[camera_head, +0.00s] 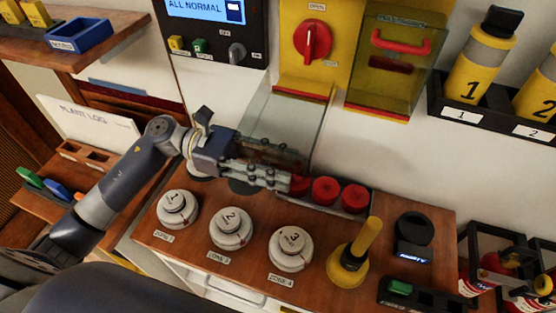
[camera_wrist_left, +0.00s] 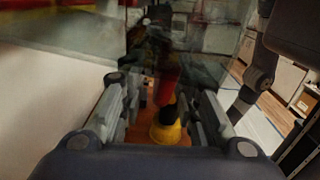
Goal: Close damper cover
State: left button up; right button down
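The damper cover (camera_head: 283,118) is a clear panel. In the head view it hangs open below a yellow panel with a red rotary knob (camera_head: 313,40), so the knob is bare. My left gripper (camera_head: 293,174) is at the cover's lower part, its fingers pointing right. In the left wrist view the gripper (camera_wrist_left: 165,100) has its fingers apart with nothing gripped. A clear pane (camera_wrist_left: 185,45) crosses the view just beyond the fingers. I cannot tell whether the fingers touch it. My right gripper is in neither view.
Below are several round white dials, including dial 3 (camera_head: 291,248), red caps (camera_head: 326,190) and a yellow lever (camera_head: 356,250). A second clear cover (camera_head: 397,60) over a red handle is on the right. Yellow cylinders (camera_head: 480,65) stand in a black rack. A blue tray (camera_head: 80,35) sits upper left.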

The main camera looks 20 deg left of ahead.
aim_at(288, 127)
pick_arm(q)
grip_shut()
jog(key=shift+s, duration=0.1)
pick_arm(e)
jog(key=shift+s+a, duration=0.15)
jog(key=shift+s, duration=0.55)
pick_arm(q)
jog(key=shift+r, duration=0.1)
